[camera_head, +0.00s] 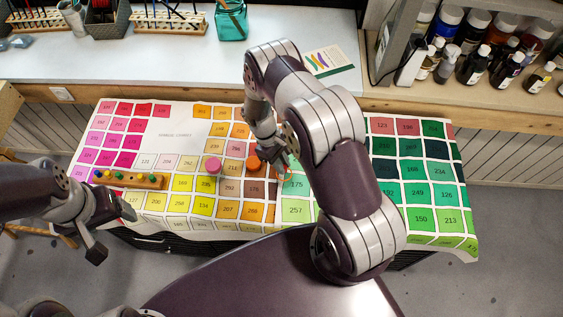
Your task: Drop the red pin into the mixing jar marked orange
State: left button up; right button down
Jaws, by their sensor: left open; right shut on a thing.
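A jar with an orange top (254,163) stands on the colour chart, near its middle. A jar with a pink top (213,165) stands to its left. My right gripper (281,168) is just right of the orange jar, low over the chart and partly hidden by my own arm. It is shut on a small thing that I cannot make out. No red pin shows clearly. A wooden block (128,180) with several small coloured pins lies at the chart's left. My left gripper (112,228) is open and empty, below this block at the chart's front left edge.
The chart cloth (155,202) covers the low table. Behind it, a white counter (200,65) holds a teal jar (231,20), a card (328,60), racks and dark baskets. Several bottles (474,64) stand on a shelf at the back right. The chart's right side is clear.

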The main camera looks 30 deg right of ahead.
jog(key=c, duration=1)
grip_release()
jog(key=b+v, duration=0.2)
jog(key=v, duration=1)
jog(key=shift+w+a+r, duration=0.1)
jog(key=shift+w+r, duration=0.05)
jog(key=shift+r, duration=0.2)
